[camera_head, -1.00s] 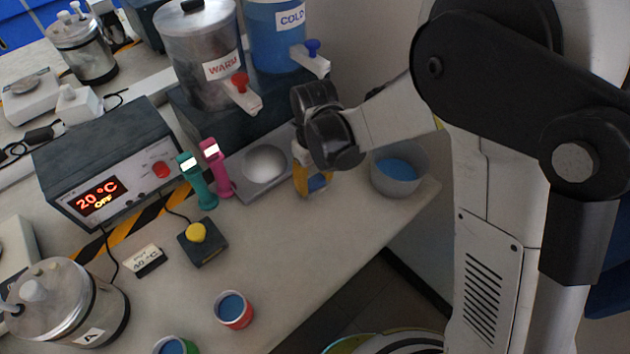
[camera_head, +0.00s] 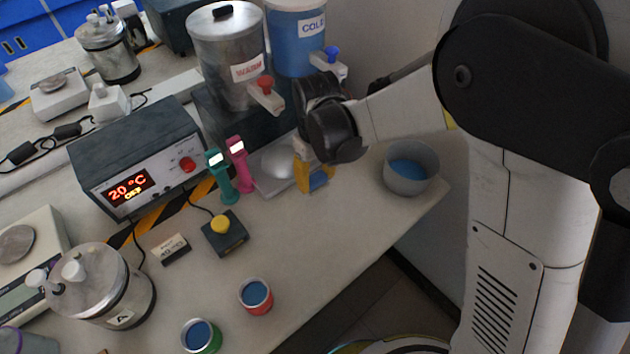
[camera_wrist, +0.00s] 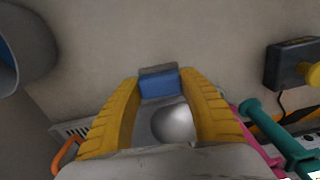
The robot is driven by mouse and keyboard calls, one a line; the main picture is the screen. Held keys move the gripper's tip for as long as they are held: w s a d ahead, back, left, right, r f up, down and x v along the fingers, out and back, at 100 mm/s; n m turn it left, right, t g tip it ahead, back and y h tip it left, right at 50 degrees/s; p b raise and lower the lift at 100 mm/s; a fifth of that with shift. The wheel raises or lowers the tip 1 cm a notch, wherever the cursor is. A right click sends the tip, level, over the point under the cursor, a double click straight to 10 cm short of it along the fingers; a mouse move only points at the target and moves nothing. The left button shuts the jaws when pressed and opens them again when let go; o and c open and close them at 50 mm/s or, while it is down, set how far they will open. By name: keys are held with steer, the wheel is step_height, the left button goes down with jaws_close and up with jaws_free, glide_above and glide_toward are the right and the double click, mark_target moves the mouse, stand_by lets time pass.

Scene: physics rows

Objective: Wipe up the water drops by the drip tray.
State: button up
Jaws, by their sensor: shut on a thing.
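My gripper (camera_head: 311,172) has yellow fingers, pointing down at the bench just right of the drip tray. A slotted tray edge (camera_wrist: 70,130) shows in the wrist view. I cannot make out any water drops; the fingers and the block hide part of the bench.
The warm dispenser (camera_head: 228,60) and cold dispenser (camera_head: 297,45) stand behind the tray. Teal (camera_head: 223,180) and pink (camera_head: 240,165) handled tools stand at its left. A grey tub (camera_head: 411,180) with blue contents is to the right, near the bench edge.

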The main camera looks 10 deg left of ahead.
steer(key=shift+r+p, duration=1)
steer(key=shift+r, duration=0.7)
